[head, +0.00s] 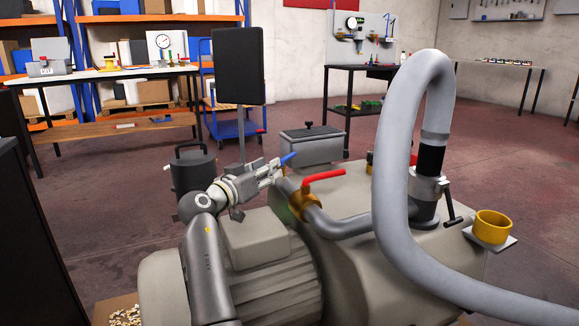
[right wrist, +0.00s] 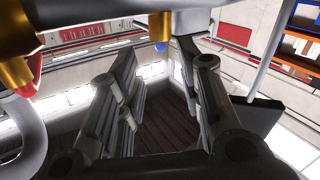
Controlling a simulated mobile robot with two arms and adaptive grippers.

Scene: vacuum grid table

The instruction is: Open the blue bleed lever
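The blue bleed lever (head: 289,158) shows in the head view as a short blue handle slanting up to the right, just past my right gripper's fingertips. Blue and brass parts show beyond the fingertips there, at the top; I cannot tell whether a finger touches the lever. The lever's base is hidden in the head view. My left gripper is not in view.
A red-handled valve (head: 322,177) stands just right of the lever on the beige pump (head: 350,225). A thick grey hose (head: 385,170) arches at the right, near a yellow cup (head: 492,226). A dark panel on a post (head: 238,66) rises behind my gripper.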

